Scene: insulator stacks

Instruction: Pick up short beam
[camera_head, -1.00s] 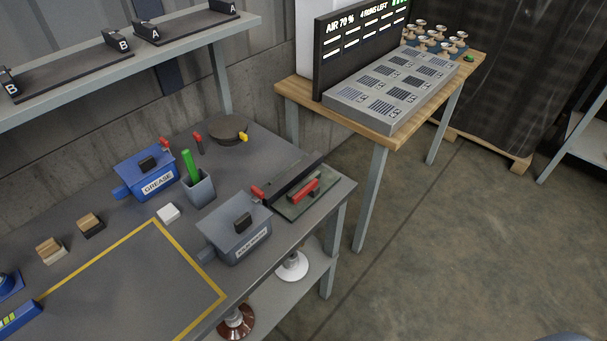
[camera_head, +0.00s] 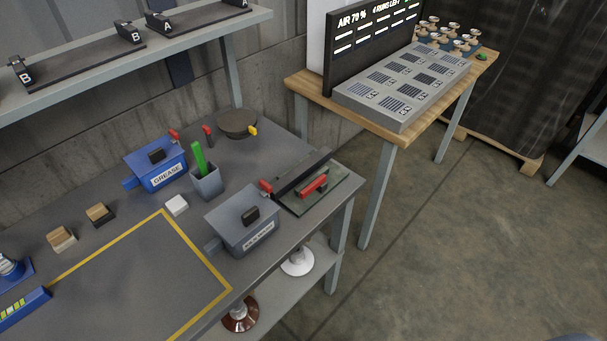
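I cannot pick out a thing that is clearly the short beam. Two dark racks lie on the upper shelf: the B rack (camera_head: 85,65) with end blocks marked B, and the A rack (camera_head: 205,17) with end blocks marked A. A dark bar (camera_head: 302,172) stands along the back of a green plate (camera_head: 325,190) with a red-handled tool (camera_head: 312,183) on the workbench. Neither of my grippers is in view.
The grey workbench (camera_head: 140,265) holds a blue grease box (camera_head: 155,166), a grey box (camera_head: 243,222), a cup with a green stick (camera_head: 206,182) and small blocks. A yellow-outlined area is clear. A wooden table (camera_head: 400,132) carries a screen and panel. Floor at right is open.

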